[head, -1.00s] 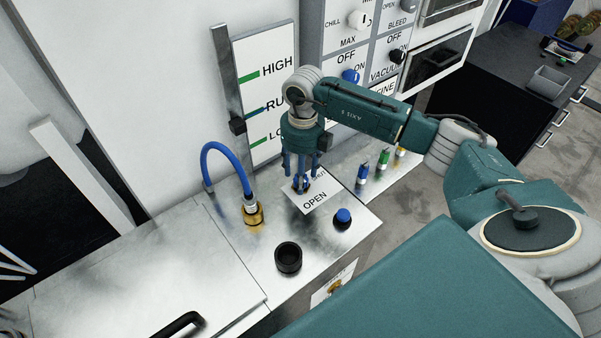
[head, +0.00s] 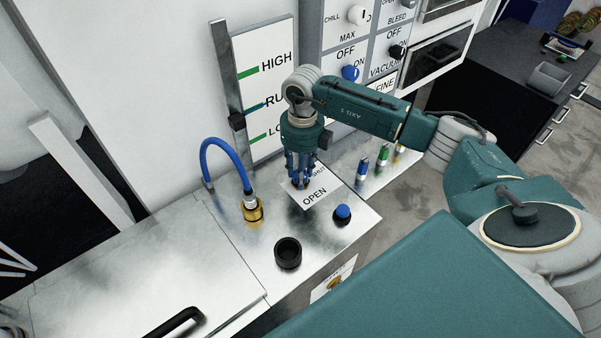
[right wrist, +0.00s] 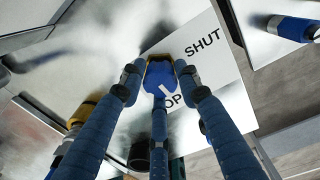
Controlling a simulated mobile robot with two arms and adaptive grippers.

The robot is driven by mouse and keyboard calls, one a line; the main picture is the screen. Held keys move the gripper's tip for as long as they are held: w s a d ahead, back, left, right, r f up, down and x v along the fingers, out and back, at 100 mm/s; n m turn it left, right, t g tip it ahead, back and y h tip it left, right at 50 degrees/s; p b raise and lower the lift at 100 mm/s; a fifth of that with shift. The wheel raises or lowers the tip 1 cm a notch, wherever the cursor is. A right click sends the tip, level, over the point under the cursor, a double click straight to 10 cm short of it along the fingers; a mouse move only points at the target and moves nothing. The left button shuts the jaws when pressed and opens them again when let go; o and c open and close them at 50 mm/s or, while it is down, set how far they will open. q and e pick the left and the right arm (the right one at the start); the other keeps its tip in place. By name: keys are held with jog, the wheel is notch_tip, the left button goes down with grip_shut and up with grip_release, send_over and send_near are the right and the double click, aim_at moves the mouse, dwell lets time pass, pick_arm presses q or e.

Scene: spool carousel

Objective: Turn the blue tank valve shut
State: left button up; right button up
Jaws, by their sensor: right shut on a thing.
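The blue tank valve (right wrist: 160,76) shows in the right wrist view as a blue knob on a white label (right wrist: 222,85) marked SHUT and OPEN. A white mark on the knob lies on the side toward the partly covered word OPEN. My right gripper (head: 301,180) points down at the label (head: 318,203) on the metal bench top. In the right wrist view its three blue fingers (right wrist: 158,84) are shut around the knob. In the head view the fingers hide the knob. My left gripper is not in view.
A blue hose (head: 211,150) with a brass fitting (head: 253,211) stands left of the label. A black ring (head: 288,253) and a blue button (head: 343,213) are nearer. Coloured connectors (head: 382,157) stand to the right. A slider gauge (head: 237,120) is on the wall behind.

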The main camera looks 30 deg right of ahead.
jog(key=n+b, duration=0.1)
jog(key=n, duration=0.1)
jog(key=n+b, duration=0.1)
jog(key=b, duration=0.1)
jog(key=shift+w+n, duration=0.2)
jog(key=shift+n, duration=0.2)
jog(key=n+b, duration=0.3)
jog(key=n, duration=0.1)
jog(key=shift+n, duration=0.3)
jog(key=n+b, duration=0.3)
jog(key=n, duration=0.1)
jog(key=shift+a+r, duration=0.1)
jog(key=shift+r+n+b, duration=0.1)
jog(key=shift+n+b, duration=0.9)
jog(key=shift+n, duration=1.5)
jog(key=shift+a, duration=0.1)
jog(key=o, duration=1.1)
jog(key=shift+o, duration=0.2)
jog(key=shift+a, duration=0.1)
jog(key=shift+s, duration=0.1)
